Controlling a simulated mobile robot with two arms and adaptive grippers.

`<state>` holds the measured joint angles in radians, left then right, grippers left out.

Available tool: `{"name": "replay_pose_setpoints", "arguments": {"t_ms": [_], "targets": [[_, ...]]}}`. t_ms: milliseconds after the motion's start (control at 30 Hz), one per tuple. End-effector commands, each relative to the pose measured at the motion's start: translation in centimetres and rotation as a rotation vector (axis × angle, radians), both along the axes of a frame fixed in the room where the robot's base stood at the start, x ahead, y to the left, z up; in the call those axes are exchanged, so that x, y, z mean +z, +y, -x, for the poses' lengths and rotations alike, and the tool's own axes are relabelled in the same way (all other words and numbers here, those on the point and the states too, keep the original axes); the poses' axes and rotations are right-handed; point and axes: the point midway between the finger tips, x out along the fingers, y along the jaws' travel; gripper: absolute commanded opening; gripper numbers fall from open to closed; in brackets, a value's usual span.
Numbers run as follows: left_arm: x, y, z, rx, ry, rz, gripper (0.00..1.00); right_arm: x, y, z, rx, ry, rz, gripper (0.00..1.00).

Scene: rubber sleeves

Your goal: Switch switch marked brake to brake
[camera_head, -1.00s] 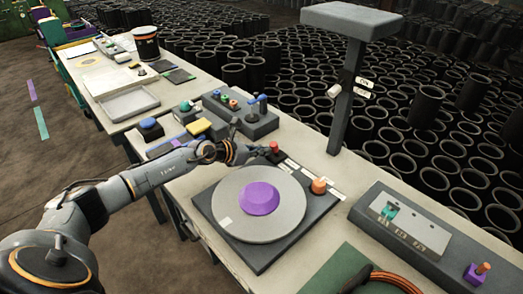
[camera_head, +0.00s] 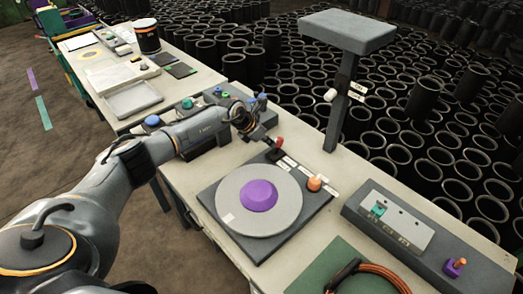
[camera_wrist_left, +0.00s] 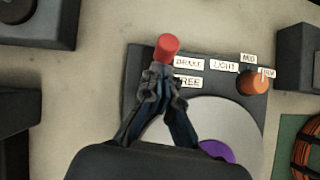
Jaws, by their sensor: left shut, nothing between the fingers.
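The brake switch, a lever with a red cap (camera_head: 279,142), stands at the far corner of the dark turntable base (camera_head: 210,194). In the left wrist view, the red cap (camera_wrist_left: 168,44) is just beyond my fingertips, near the BRAKE label (camera_wrist_left: 188,63). The FREE label (camera_wrist_left: 188,81) lies below it, partly covered by a finger. The lever's foot is hidden by the fingers. My left gripper (camera_head: 270,140) is shut and empty, close against the lever; whether it touches is unclear. It also shows in the left wrist view (camera_wrist_left: 160,74). My right gripper is not in view.
The round grey turntable (camera_head: 232,190) with a purple centre is beside the lever. An orange knob (camera_head: 314,183) sits on the same base. A grey post (camera_head: 338,115) stands behind. A switch panel (camera_head: 400,222) and an orange cable (camera_head: 385,275) are at right.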

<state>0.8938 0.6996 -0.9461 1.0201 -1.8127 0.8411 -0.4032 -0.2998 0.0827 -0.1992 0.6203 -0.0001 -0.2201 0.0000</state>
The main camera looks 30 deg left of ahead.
Motion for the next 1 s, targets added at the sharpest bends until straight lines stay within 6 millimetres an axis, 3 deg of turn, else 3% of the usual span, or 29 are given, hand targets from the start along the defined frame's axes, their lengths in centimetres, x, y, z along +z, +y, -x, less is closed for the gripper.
{"name": "replay_pose_setpoints", "arguments": {"t_ms": [467,800,1000], "targets": [[1.6,0.0,0.0,-0.001,-0.002,0.0,0.0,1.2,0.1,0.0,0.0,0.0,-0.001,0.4],[1.7,0.0,0.0,-0.001,-0.002,0.0,0.0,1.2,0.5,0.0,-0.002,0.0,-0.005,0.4],[2.2,0.9,0.2,0.001,-0.002,0.0,0.0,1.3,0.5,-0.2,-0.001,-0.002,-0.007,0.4]]}}
